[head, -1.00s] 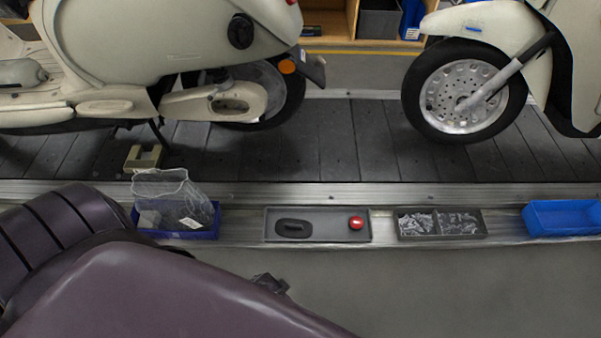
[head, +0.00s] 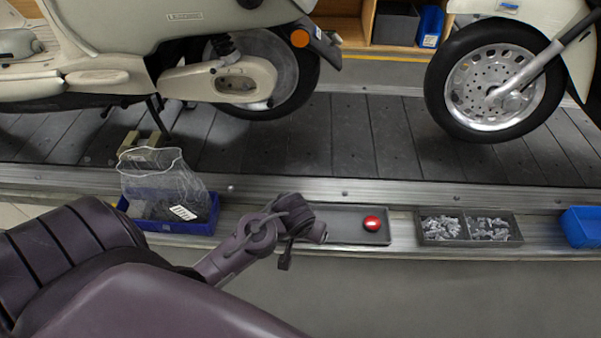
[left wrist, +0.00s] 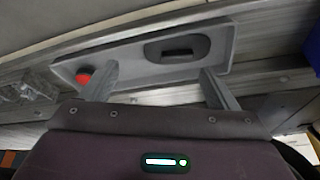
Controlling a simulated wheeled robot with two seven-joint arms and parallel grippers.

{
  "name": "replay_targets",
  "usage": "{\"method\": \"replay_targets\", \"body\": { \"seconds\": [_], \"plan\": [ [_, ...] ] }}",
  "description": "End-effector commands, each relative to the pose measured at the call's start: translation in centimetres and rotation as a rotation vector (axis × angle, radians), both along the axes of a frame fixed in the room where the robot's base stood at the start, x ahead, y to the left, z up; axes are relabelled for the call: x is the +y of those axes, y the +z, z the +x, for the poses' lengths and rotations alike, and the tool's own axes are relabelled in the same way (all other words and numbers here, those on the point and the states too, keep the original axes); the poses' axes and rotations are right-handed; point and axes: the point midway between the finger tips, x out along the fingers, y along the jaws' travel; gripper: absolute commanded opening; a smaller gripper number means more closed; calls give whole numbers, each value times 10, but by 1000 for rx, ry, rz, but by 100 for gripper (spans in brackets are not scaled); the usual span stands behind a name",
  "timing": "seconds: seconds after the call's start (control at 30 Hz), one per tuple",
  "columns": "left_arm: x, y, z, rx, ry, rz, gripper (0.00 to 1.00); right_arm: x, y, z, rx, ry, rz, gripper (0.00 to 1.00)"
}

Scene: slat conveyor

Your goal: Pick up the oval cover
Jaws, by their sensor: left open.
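The oval cover (left wrist: 177,48) is a dark, flat oval with a raised bar across its middle. It lies in the grey tray (left wrist: 236,38). In the head view my left arm hides the cover, and the tray's right part (head: 345,236) shows. My left gripper (left wrist: 160,74) is open and empty, with one finger on either side of the cover as seen in the wrist view, short of it. In the head view my left gripper (head: 302,228) is over the tray's left part. My right gripper is not in view.
A red round part (head: 372,223) lies at the tray's right end. A blue bin with a mesh bag (head: 165,190) stands left, a grey box of small metal parts (head: 468,228) right, then another blue bin (head: 583,228). Scooters stand on the slat conveyor (head: 300,135) behind.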

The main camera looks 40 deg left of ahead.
Motion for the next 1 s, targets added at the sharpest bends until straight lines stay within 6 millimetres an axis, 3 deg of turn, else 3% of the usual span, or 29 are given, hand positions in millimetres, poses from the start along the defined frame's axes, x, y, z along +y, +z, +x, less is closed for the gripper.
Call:
{"method": "replay_targets", "body": {
  "seconds": [0.1,0.3,0.77,1.0],
  "plan": [
    [19,-14,20,-24,103,-3,82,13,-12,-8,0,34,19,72],
    [37,-29,36,-45,211,-17,82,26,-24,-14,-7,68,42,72],
    [50,-86,54,-45,217,-19,82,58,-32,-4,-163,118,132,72],
    [52,-100,61,-46,216,-21,82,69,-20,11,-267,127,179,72]
  ]
}}
